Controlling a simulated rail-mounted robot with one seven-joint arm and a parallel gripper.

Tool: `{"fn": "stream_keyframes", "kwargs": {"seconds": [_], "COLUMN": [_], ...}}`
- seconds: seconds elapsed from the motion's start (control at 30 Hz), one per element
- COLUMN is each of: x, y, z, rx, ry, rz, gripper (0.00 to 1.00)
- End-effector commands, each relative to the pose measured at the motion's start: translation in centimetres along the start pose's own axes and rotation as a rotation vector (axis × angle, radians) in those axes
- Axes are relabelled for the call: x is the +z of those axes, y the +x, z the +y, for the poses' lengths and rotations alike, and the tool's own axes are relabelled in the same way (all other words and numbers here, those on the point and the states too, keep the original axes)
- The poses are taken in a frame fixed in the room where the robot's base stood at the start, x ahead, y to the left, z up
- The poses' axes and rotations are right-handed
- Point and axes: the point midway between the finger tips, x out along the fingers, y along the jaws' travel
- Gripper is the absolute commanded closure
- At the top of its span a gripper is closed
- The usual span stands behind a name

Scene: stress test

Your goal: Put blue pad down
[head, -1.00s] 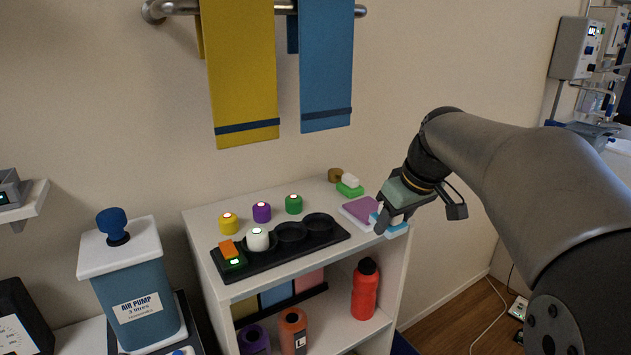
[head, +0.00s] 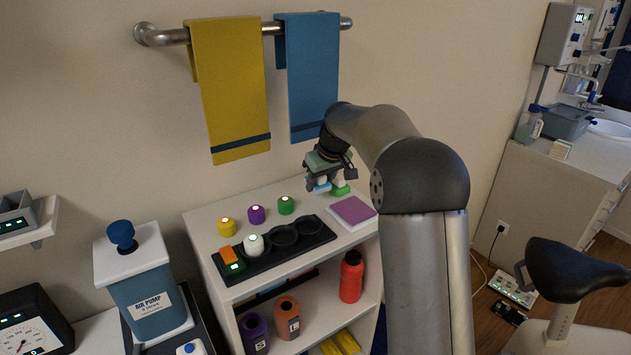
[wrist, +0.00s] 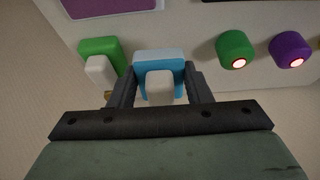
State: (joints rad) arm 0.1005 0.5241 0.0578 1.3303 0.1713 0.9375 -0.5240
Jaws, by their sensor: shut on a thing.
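The blue pad (wrist: 160,66), a light-blue block with a white grip, is between the fingers of my gripper (wrist: 160,88) in the wrist view. The fingers are shut on it. In the head view my gripper (head: 321,183) is over the back right part of the white shelf unit's top (head: 200,222), with the blue pad (head: 319,188) beneath it. I cannot tell whether the pad touches the top. A green pad (wrist: 97,47) with a white grip is close beside the blue pad; it also shows in the head view (head: 341,190).
A purple pad (head: 352,211) lies at the right front of the top. A black tray (head: 290,252) with round wells lies to the left. Green (head: 286,205), purple (head: 257,214) and yellow (head: 227,226) lit knobs stand behind it. Towels (head: 232,95) hang on the wall above.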

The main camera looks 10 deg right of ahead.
Motion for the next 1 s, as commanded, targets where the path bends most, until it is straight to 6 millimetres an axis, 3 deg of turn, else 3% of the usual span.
{"fn": "stream_keyframes", "kwargs": {"seconds": [0.1, 0.17, 0.27, 0.83, 0.87, 0.93, 1.0], "x": [-1.7, -0.4, 0.2, 0.5, 0.5, 0.4, 0.4], "y": [0.2, 2.4, 3.6, 4.2, 4.2, 4.1, 4.1], "z": [0.1, 0.2, 0.3, 0.4, 0.4, 0.3, 0.3], "rx": [0.0, 0.001, 0.002, 0.002, 0.002, 0.002, 0.002], "ry": [0.001, 0.003, 0.005, 0.005, 0.005, 0.005, 0.005], "rz": [-0.002, -0.003, -0.002, 0.0, -0.001, -0.001, -0.001], "gripper": [0.92, 0.92, 0.92, 0.92, 0.53, 0.34, 0.34]}}
